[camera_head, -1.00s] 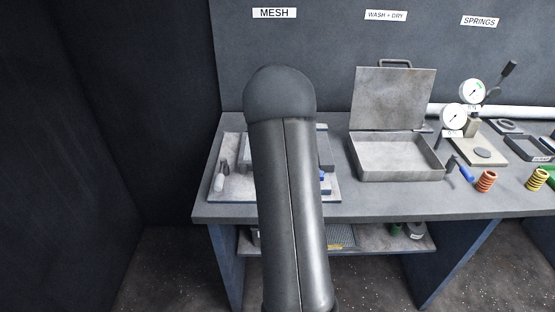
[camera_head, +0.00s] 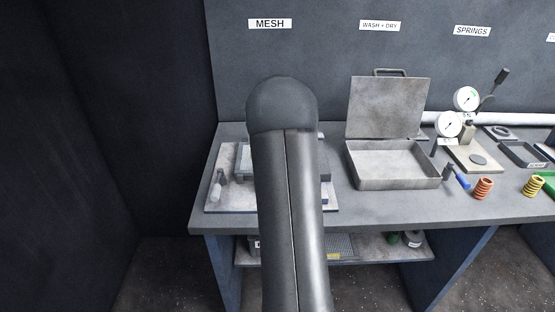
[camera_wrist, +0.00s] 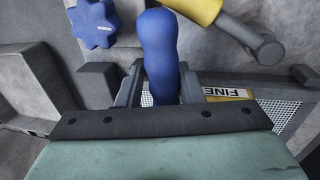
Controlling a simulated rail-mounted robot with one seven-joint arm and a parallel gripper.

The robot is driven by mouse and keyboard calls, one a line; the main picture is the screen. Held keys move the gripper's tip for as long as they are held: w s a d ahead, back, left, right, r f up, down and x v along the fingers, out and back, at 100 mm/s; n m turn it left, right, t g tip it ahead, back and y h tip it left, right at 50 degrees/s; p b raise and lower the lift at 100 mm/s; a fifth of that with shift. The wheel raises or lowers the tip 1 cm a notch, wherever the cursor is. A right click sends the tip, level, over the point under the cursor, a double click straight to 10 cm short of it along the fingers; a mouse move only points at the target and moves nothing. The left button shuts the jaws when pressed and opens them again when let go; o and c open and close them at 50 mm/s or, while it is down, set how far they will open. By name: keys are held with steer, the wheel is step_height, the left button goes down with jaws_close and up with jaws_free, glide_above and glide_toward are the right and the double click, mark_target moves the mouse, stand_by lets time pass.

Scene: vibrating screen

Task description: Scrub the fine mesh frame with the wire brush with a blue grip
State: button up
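In the wrist view the wire brush's blue grip (camera_wrist: 160,45) stands between the two fingers of my gripper (camera_wrist: 160,88), which look closed against its sides. The brush's bristles are hidden. Behind and below it lies the fine mesh frame (camera_wrist: 272,86), with a yellow-and-white FINE label (camera_wrist: 228,93) and pale perforated mesh. Mesh also shows right beside the fingers; whether the brush touches it I cannot tell. In the head view my arm covers my gripper, the brush and most of the mesh fixture (camera_head: 228,205).
A blue lobed knob (camera_wrist: 93,25) and a yellow-handled tool (camera_wrist: 205,8) are close to my gripper. An open metal box (camera_head: 397,180), dial gauges (camera_head: 448,125) and springs (camera_head: 483,188) stand to the right on the bench. Another mesh panel (camera_head: 341,243) lies on the lower shelf.

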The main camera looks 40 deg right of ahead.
steer(key=shift+r+p, duration=0.3)
steer(key=shift+r, duration=0.05)
stand_by(0.3)
jaws_close()
steer(key=shift+w+a+f+p, duration=0.1)
steer(key=shift+w+a+p, duration=0.05)
steer(key=shift+w+a, duration=1)
steer(key=shift+w+a+p, duration=0.1)
steer(key=shift+w+a, duration=0.7)
steer(key=shift+a, duration=0.5)
steer(key=shift+w+a+f+p, duration=0.1)
steer(key=shift+w+a+p, duration=0.05)
steer(key=shift+w+a, duration=1)
steer(key=shift+w+a+r, duration=0.2)
steer(key=shift+w+a, duration=0.65)
steer(key=shift+a, duration=0.3)
steer(key=shift+s+d+r, duration=0.15)
steer(key=shift+s+d, duration=0.65)
steer(key=shift+d, duration=0.2)
steer(key=shift+s+d+r, duration=0.1)
steer(key=shift+s+d, duration=0.7)
steer(key=shift+d, duration=0.2)
